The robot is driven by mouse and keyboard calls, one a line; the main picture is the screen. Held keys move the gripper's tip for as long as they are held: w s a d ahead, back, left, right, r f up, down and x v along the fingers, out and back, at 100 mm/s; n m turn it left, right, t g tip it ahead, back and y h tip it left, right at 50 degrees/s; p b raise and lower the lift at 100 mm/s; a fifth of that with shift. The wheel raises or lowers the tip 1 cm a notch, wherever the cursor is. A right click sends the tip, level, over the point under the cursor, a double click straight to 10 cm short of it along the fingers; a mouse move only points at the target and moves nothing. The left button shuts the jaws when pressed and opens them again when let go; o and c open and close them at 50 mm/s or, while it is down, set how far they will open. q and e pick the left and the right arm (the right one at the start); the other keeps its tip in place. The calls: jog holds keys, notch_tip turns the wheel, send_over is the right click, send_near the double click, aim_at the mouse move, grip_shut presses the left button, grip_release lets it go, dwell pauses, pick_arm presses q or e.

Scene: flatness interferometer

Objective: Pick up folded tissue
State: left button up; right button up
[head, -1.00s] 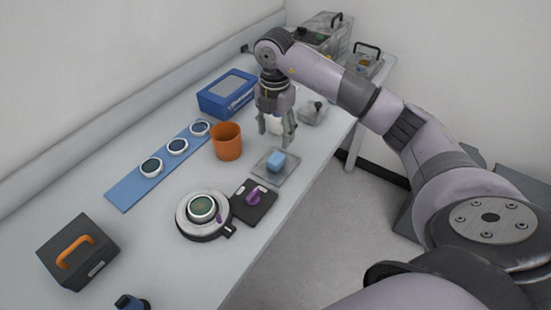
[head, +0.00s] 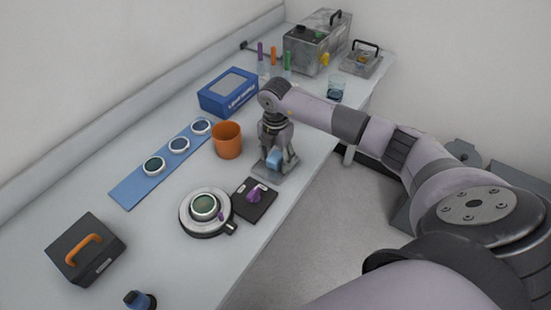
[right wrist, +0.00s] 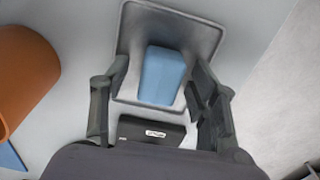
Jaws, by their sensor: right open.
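The folded tissue looks like a small light blue block (head: 274,158) lying on a small grey tray (head: 288,176). In the right wrist view the blue tissue (right wrist: 162,76) sits on the tray (right wrist: 203,35), between and ahead of my open fingers. My right gripper (head: 276,163) is open and low over the tray, with a finger on either side of the tissue; I cannot tell whether they touch it. The gripper hides part of the tray in the head view. My left gripper is not in view.
An orange cup (head: 227,141) stands just left of my right gripper. A black block with a purple knob (head: 255,196) and a round instrument (head: 205,210) are nearer. A blue box (head: 228,93) stands behind. The bench's right edge is close to the tray.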

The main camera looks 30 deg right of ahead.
aim_at(275, 156)
jog(key=shift+c, duration=0.4)
jog(key=c, duration=0.8)
jog(key=shift+o, duration=0.2)
notch_tip(275, 156, up, 20)
jog(key=b, duration=0.2)
